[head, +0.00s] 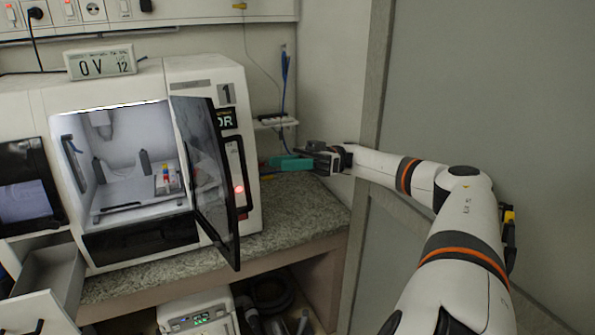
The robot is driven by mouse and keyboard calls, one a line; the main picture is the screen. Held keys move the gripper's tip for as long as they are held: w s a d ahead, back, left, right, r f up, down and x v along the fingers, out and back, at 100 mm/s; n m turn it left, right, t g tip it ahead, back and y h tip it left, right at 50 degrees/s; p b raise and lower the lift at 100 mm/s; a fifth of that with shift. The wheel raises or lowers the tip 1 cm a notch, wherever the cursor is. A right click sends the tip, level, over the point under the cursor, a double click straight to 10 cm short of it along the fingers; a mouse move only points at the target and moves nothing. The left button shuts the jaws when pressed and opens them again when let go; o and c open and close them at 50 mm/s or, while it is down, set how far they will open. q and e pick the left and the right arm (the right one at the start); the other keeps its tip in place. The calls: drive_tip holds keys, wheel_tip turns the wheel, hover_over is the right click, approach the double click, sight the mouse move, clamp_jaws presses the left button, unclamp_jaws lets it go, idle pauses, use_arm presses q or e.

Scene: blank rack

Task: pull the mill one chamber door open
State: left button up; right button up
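Mill one is a white machine (247,128) on the left of the head view, with a "1" on its front. Its chamber door (207,165), a dark framed glass panel, stands open, swung out toward me at the right side of the chamber opening. The lit chamber (125,160) shows white walls and a small block with coloured marks (168,180). My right gripper (318,161) is to the right of the mill, apart from the door, by a teal item (289,162). Its fingers are too small to read, and I cannot tell whether it touches that item. My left gripper is out of view.
The mill stands on a speckled stone counter (310,215). A dark screen (22,190) and an open drawer (50,278) are at left. A grey panel (470,80) stands behind my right arm.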

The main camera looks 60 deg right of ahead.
drive_tip(key=v, duration=0.3)
drive_tip(key=shift+s+d+b, duration=0.1)
drive_tip(key=shift+d+b, duration=0.1)
drive_tip(key=shift+b, duration=0.2)
